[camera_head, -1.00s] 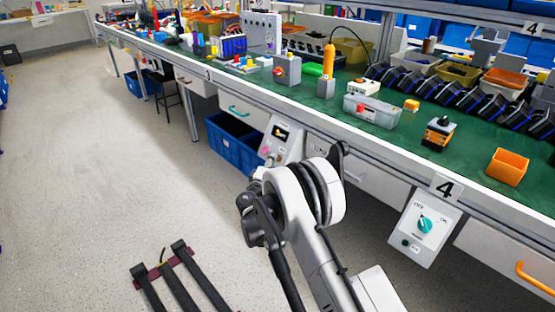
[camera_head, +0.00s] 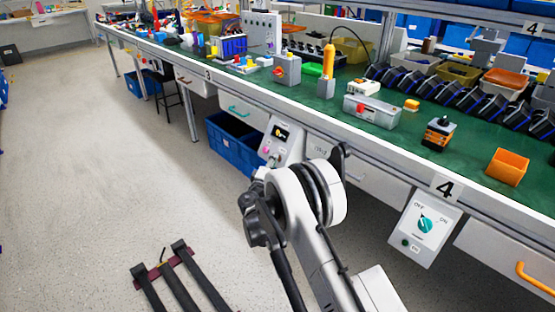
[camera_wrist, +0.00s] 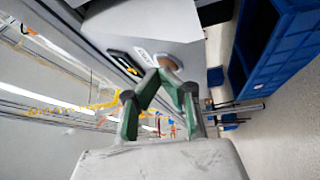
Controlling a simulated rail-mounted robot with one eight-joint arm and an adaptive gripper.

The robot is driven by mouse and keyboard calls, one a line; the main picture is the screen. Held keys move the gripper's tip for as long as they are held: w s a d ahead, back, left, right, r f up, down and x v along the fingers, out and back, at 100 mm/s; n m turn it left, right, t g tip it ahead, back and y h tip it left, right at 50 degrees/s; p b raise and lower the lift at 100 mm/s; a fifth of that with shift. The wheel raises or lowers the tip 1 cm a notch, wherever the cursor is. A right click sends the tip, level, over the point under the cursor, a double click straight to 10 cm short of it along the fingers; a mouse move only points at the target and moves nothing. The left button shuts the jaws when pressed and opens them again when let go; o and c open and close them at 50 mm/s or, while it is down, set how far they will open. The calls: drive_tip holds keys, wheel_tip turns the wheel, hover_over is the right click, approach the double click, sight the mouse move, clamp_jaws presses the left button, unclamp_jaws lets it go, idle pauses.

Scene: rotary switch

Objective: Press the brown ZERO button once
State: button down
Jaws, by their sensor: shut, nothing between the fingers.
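The brown button (camera_wrist: 170,62) is a round cap on the face of a pale grey control box (camera_wrist: 150,22) in the wrist view. A white label and a dark slot sit to its left. My gripper (camera_wrist: 160,74) has green-lined fingers that meet at their tips, with nothing held. The fingertips overlap the lower edge of the button in the picture; I cannot tell whether they touch it. In the head view a control box (camera_head: 283,140) with a dark display hangs under the bench edge, beyond my arm. My gripper cannot be made out there.
A blue crate (camera_wrist: 282,45) is right of the box in the wrist view; a blue crate (camera_head: 235,143) also stands below the bench in the head view. Another panel with a teal dial (camera_head: 425,223) hangs farther right. The floor at left is largely clear.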

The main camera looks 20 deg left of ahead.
drive_tip(key=shift+s+a+r, duration=0.35)
drive_tip(key=shift+s+r, duration=0.05)
drive_tip(key=shift+s, duration=0.25)
drive_tip(key=s, duration=0.1)
drive_tip(key=s+a+r, duration=0.2)
drive_tip(key=shift+s+a+r, duration=0.1)
drive_tip(key=shift+s+r, duration=0.1)
drive_tip(key=shift+s, duration=0.2)
idle(0.4)
idle(0.4)
